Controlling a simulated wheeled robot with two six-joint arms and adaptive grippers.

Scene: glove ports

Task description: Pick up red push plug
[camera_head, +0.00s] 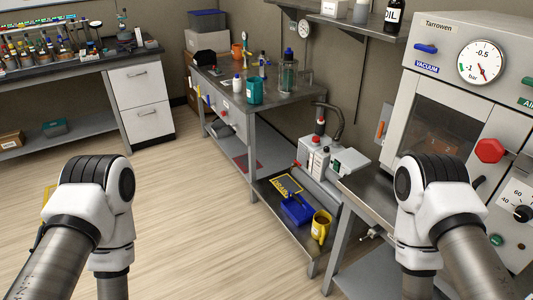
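I cannot single out a red push plug for certain. A small red piece (297,163) shows beside the white pump unit (315,160) at the right of the middle table. A red cap (320,119) tops a clear bottle on that unit. A larger red hexagonal knob (489,150) is on the front of the vacuum oven (440,62). Both my arms reach in from the bottom corners and bend downward. Both grippers are below the picture edge and cannot be seen.
A steel table (300,92) in the middle carries bottles and a teal container (255,92). A low shelf holds a blue tray (297,209) and a yellow mug (321,226). A bench (80,58) with small tools is at the left. The wooden floor (190,230) between is clear.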

